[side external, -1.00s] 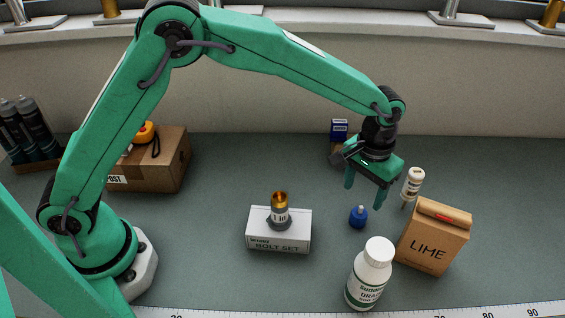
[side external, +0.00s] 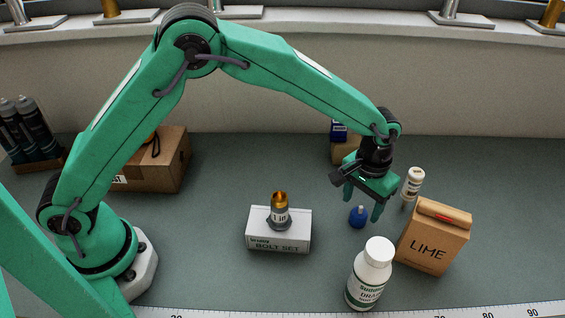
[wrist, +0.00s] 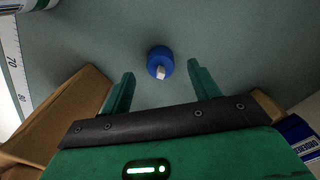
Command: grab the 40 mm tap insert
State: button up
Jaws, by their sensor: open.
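The tap insert, a small blue cylinder (side external: 358,217) with a pale stem on top, stands upright on the grey-green bench; no size marking is readable. In the wrist view the blue tap insert (wrist: 160,63) lies ahead, in line with the gap between the fingers. My gripper (side external: 362,205) points down just above it, one finger to either side in the picture. The fingers (wrist: 161,70) are apart with nothing between them that I can see held. I cannot tell whether the fingertips reach down to the insert's height.
A brass-topped part (side external: 280,208) stands on a BOLT SET box (side external: 279,242) at the left. A blue box (side external: 338,132) is behind.

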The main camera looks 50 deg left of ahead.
aim_at(361, 207)
jog(key=shift+f, duration=2.05)
jog(key=c, duration=1.1)
